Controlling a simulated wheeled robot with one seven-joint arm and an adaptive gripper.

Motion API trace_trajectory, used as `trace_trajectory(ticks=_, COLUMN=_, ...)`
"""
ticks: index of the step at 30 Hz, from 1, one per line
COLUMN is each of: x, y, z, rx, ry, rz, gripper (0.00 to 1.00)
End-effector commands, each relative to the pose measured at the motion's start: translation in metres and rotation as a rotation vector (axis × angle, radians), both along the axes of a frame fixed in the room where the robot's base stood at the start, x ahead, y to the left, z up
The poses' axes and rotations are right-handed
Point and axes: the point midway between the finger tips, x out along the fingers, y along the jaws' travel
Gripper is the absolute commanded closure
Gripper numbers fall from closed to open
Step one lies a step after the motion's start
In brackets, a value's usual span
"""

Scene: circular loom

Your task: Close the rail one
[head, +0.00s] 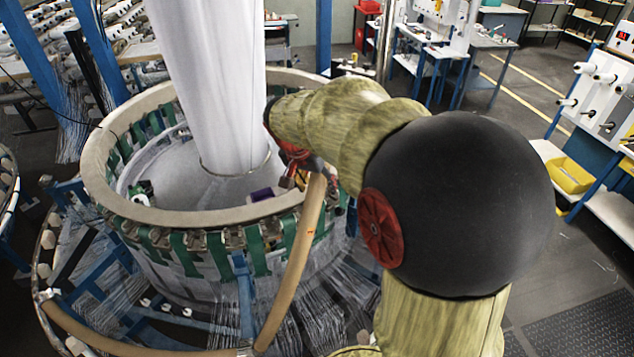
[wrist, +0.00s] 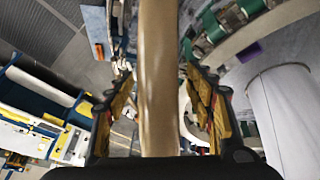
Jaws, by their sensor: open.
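A tan curved rail (head: 292,265) stands raised at the front of the circular loom (head: 160,215). It slants from the lower edge of the picture up to my gripper (head: 305,172). Its lower end is beside another tan rail section (head: 120,343) low around the loom. In the wrist view the raised rail (wrist: 158,75) runs up the middle, between the two yellow-padded fingers of my gripper (wrist: 160,92). The fingers are apart, with a visible gap on each side of the rail. The arm's bulk hides part of the gripper in the head view.
A white fabric tube (head: 213,80) rises from the loom's middle, close left of my arm; it also shows in the wrist view (wrist: 285,115). Green straps line the loom's ring. Fine threads hang below. A bench with a yellow bin (head: 568,176) stands right, across open floor.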

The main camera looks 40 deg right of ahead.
Motion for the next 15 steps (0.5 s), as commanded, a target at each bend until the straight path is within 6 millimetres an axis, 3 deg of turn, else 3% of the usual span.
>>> trace_trajectory(ticks=8, x=0.0000, y=-0.0006, z=-0.0018, rx=0.000, ry=0.000, rz=0.000, gripper=0.46)
trace_trajectory(ticks=15, x=0.0000, y=-0.0005, z=-0.0016, rx=0.000, ry=0.000, rz=0.001, gripper=0.60)
